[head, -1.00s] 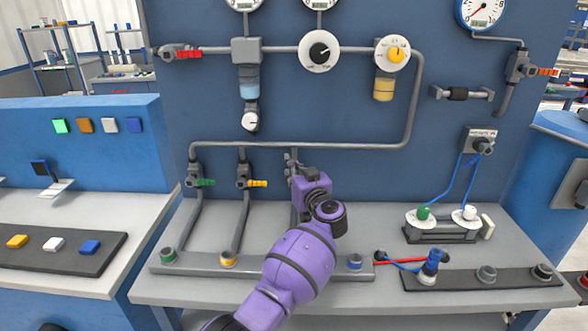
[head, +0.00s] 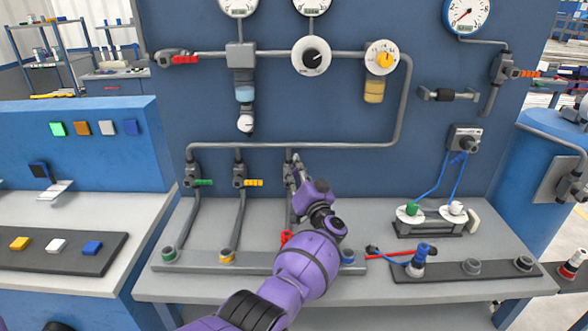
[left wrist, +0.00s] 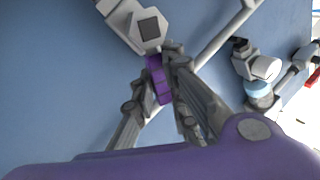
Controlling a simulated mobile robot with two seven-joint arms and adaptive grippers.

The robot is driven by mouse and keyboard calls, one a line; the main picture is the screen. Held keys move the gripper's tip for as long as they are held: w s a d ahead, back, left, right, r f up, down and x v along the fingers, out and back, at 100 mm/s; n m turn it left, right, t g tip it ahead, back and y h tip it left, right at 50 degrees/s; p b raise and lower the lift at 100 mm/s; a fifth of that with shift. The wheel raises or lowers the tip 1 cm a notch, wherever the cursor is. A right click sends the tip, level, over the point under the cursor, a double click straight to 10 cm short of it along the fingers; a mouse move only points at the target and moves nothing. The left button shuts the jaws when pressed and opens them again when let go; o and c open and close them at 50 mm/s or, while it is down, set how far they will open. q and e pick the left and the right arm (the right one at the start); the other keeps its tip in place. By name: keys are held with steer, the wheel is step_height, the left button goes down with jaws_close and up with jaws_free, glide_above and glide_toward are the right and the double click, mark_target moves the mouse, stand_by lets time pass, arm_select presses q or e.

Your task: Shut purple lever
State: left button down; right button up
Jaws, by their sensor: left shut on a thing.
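The purple lever (left wrist: 158,80) shows in the left wrist view beside a grey valve body (left wrist: 148,28), against the blue panel. The fingers of my left gripper (left wrist: 152,84) are closed around the lever. In the head view my left gripper (head: 297,172) is at the third valve on the panel, right of the green lever (head: 203,182) and the yellow lever (head: 253,183). There the purple lever is hidden by the fingers and wrist. My right gripper is not in view.
A pipe (head: 330,144) runs just above the valves. Below, a grey strip (head: 200,262) holds coloured pipe sockets, and my left forearm passes over it. A blue plug (head: 418,259) and a block with blue wires (head: 432,228) stand to the right.

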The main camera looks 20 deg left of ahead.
arm_select(q)
steer(key=shift+d+f+m, duration=0.3)
steer(key=shift+m, duration=0.5)
steer(key=c, duration=1.8)
jaws_free()
steer(key=shift+o, duration=0.2)
steer(key=shift+r, duration=0.1)
steer(key=v, duration=1.2)
steer(key=shift+f, duration=0.2)
steer(key=shift+a, duration=0.15)
